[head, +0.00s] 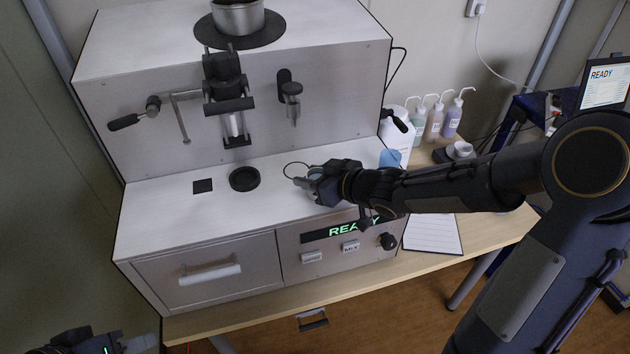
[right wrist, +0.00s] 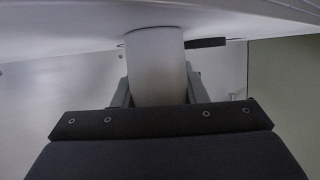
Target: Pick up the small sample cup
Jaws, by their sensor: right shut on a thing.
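The small sample cup (right wrist: 157,66) is a plain pale grey cylinder in the right wrist view. It sits between the two fingers of my right gripper (right wrist: 158,88), which is shut on it. The cup's far end appears at or very near a white surface; I cannot tell if there is a gap. In the head view my right gripper (head: 309,183) is low over the analyser's white deck, beside a thin black ring outline, and mostly hides the cup. My left gripper (head: 130,345) is partly in view at the bottom left, with its fingers unclear.
The soil analyser (head: 180,215) fills the middle, with a dark round ring (head: 244,179) and a black square (head: 203,186) on its deck. A lever and dispenser parts (head: 229,90) hang above. Several wash bottles (head: 435,120) stand at the right. The deck's left part is clear.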

